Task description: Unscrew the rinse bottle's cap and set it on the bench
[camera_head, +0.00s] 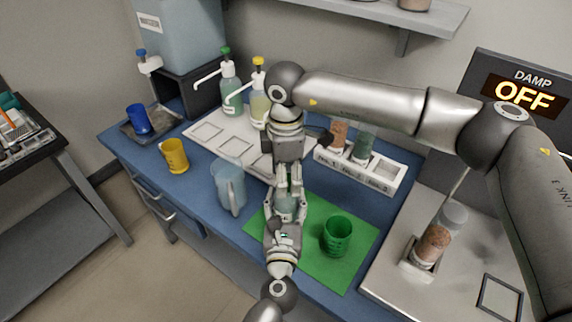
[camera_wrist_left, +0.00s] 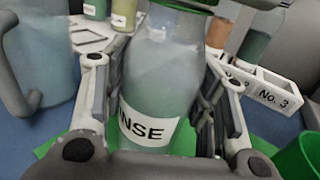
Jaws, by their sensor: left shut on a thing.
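The rinse bottle (camera_wrist_left: 160,75) is a clear bottle with pale blue-green contents and a white label ending in "NSE". It stands over the green mat (camera_head: 356,233). A strip of its green cap (camera_wrist_left: 200,3) shows at the top edge of the left wrist view. My left gripper (camera_wrist_left: 165,110) is shut on the bottle's body, one finger on each side; it also shows low in the head view (camera_head: 284,214). My right gripper (camera_head: 289,185) points down directly above the bottle. Its fingers hide the cap in the head view, so I cannot tell whether they grip it.
A green cup (camera_head: 337,236) stands on the mat to the right. A clear jug (camera_head: 230,187) and a yellow cup (camera_head: 174,156) are to the left. Pump bottles (camera_head: 231,90) stand behind. A numbered rack (camera_head: 375,175) is behind right. Blue bench (camera_head: 205,213) shows at front left.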

